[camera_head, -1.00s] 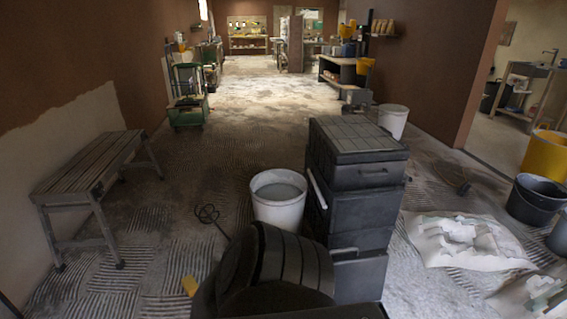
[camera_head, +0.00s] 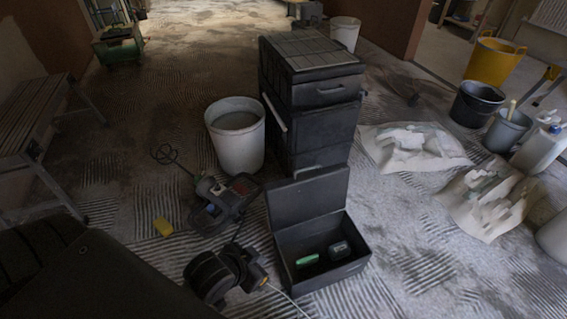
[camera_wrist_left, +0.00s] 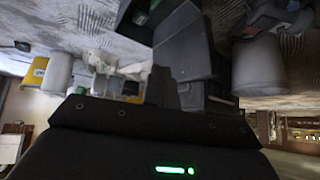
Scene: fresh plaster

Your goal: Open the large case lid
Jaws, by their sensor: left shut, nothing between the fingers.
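A low black case (camera_head: 345,262) stands open on the floor in the head view. Its lid (camera_head: 308,197) stands upright at the back, and a green item (camera_head: 307,260) and a dark item (camera_head: 339,250) lie inside. A tall stack of dark cases (camera_head: 320,125) stands behind it, its ribbed top (camera_head: 310,50) closed. I cannot tell which is called the large case. My left gripper (camera_wrist_left: 175,92) is shut and empty in the left wrist view, with dark case surfaces beyond it. It seems apart from the cases. My right gripper is not in view.
A white bucket (camera_head: 238,140) stands left of the stack. A wooden bench (camera_head: 35,125) is at left. Rubble sheets (camera_head: 412,147) and buckets (camera_head: 475,103) are at right.

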